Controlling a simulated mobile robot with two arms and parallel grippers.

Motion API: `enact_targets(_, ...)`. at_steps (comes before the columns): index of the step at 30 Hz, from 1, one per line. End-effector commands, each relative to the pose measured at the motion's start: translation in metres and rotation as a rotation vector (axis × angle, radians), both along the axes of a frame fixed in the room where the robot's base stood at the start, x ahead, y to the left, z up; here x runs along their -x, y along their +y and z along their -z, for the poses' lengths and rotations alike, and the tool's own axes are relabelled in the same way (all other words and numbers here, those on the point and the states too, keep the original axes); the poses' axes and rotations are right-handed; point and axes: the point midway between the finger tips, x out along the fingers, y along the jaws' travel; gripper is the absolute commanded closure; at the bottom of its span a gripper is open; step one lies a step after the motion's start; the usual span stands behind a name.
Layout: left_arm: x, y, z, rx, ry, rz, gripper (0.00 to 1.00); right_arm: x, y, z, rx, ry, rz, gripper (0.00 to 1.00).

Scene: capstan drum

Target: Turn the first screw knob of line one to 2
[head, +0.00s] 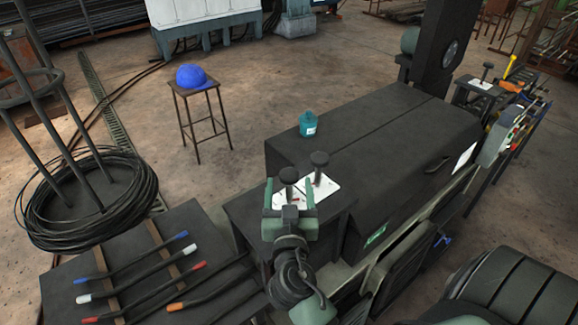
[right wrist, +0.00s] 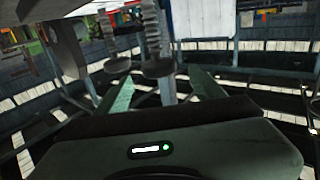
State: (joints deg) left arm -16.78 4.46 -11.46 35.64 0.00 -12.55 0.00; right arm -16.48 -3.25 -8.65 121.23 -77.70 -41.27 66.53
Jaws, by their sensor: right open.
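Two dark screw knobs stand upright on a black box, a near one (head: 288,176) and a far one (head: 319,159). White dial plates (head: 325,186) with small red marks lie at their bases; their numbers are too small to read. My right gripper (head: 290,194) is open, its green fingers spread on either side of the near knob's stem, seen from above. I cannot tell whether they touch it. In the right wrist view the green fingers (right wrist: 165,90) point away from me, with two dark ribbed screws (right wrist: 153,32) beyond. My left gripper is not in view.
A teal jar (head: 308,124) stands on the long black housing (head: 380,125). Bars with coloured ends (head: 135,270) lie on a bench at left. Another knob (head: 487,70) stands at far right. A stool (head: 202,115) holds a blue cap (head: 192,77).

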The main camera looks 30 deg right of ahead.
Motion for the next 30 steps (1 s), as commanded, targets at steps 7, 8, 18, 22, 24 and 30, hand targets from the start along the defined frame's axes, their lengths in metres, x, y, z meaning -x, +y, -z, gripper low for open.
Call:
enact_targets(7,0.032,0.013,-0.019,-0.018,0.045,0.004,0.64,-0.031,-0.019,-0.003,0.003,0.001,-0.001,0.31)
enact_targets(8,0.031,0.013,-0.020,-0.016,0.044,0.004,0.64,-0.033,-0.021,-0.003,0.003,0.001,0.000,0.31)
enact_targets(18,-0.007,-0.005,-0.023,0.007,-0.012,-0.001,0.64,-0.038,-0.025,0.000,-0.001,0.000,0.001,0.31)
enact_targets(22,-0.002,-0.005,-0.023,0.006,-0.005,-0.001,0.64,-0.038,-0.025,0.000,-0.001,0.001,0.001,0.59)
enact_targets(24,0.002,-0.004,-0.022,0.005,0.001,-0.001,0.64,-0.038,-0.025,0.000,-0.001,0.001,0.001,0.79)
enact_targets(30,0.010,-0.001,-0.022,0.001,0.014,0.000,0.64,-0.038,-0.025,0.000,-0.001,0.002,-0.003,0.94)
